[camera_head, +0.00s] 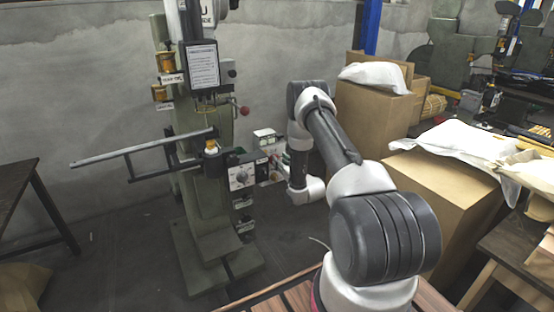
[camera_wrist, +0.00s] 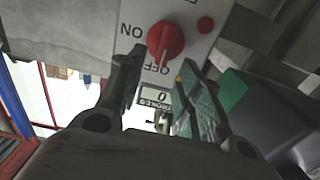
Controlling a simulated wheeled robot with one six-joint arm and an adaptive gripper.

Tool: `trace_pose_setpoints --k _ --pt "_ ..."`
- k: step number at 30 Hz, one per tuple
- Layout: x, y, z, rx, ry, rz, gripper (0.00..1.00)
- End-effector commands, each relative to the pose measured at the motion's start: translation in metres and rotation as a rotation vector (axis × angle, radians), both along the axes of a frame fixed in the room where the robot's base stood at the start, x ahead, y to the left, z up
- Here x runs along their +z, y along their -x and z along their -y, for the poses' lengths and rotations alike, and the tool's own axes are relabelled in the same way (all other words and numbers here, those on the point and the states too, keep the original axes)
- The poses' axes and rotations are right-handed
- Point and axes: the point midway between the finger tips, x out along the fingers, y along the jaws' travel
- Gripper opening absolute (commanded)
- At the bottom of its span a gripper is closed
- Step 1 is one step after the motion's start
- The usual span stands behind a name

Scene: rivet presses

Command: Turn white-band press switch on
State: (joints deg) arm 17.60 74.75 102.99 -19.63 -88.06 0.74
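The press (camera_head: 207,190) is a tall grey-green machine in the head view, with a control box (camera_head: 241,176) on its front. I cannot make out a white band on it for sure. In the wrist view a red rotary switch (camera_wrist: 165,41) sits on a light panel (camera_wrist: 203,12). ON is printed left of the knob and OFF below it, both upside down. The knob's ridge seems to lean toward OFF. My gripper (camera_wrist: 160,70) is open, its two fingers apart just below the knob, with nothing between them. In the head view my arm largely hides the gripper beside the press.
A small red button (camera_wrist: 205,24) and a small display (camera_wrist: 157,96) are on the same panel. A long metal bar (camera_head: 140,148) juts left from the press. Cardboard boxes (camera_head: 440,195) stand on the right. A dark table (camera_head: 17,185) is at the left, with open floor between.

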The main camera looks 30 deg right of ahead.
Motion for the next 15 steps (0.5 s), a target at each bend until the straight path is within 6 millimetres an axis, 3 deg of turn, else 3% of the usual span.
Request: trace_pose_setpoints --k 6,15 --pt "-0.001 -0.03 -0.001 -0.001 0.0 -0.002 0.36" --pt "-0.001 -0.038 -0.001 -0.001 -0.001 -0.003 0.36"
